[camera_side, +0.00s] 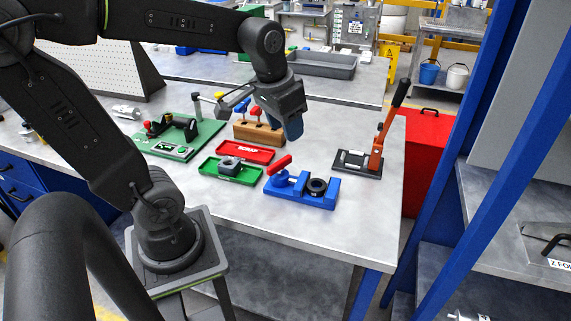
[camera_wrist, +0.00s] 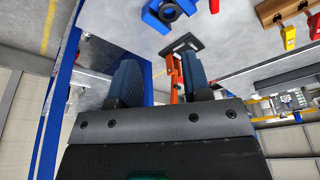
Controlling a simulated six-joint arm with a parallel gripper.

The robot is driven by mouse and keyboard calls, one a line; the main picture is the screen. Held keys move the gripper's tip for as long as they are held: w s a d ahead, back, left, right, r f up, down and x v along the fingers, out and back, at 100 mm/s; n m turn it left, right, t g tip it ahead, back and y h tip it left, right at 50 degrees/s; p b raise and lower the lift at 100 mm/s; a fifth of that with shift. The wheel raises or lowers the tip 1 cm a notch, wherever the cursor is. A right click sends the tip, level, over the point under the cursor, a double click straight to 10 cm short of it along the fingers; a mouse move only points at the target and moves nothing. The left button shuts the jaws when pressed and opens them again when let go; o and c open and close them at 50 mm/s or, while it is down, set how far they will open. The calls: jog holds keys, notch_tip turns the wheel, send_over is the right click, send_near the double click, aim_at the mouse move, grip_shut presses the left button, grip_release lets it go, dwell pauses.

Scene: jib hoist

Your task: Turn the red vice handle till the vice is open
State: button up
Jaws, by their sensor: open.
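The blue vice (camera_side: 300,191) sits on the grey bench, right of the middle in the side view. Its red handle (camera_side: 278,165) sticks up at a slant from the left end. A dark ring (camera_side: 317,186) sits at the vice's right part; I cannot tell how far apart the jaws are. My gripper (camera_side: 291,128) is open and empty, in the air above and behind the vice, apart from the handle. In the wrist view, my gripper (camera_wrist: 158,72) shows two spread fingers with nothing between them. Part of the vice (camera_wrist: 158,17) shows at the top edge there.
A lever press with an orange arm (camera_side: 377,150) stands right of the vice. A wooden block (camera_side: 258,133) with coloured handles, a red scrap tray (camera_side: 245,152), a green tray (camera_side: 230,172) and a green fixture board (camera_side: 180,137) lie left. The bench front is clear.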

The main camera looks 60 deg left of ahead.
aim_at(281, 160)
jog(key=w+a+f+n+g, duration=0.2)
jog(key=w+a+f+g, duration=0.15)
jog(key=a, duration=0.75)
jog(key=shift+t+h, duration=0.35)
jog(key=shift+h, duration=0.05)
jog(key=f, duration=1.4)
jog(key=shift+w+a+f, duration=0.1)
jog(key=shift+w+a, duration=0.15)
jog(key=shift+w, duration=0.1)
grip_shut()
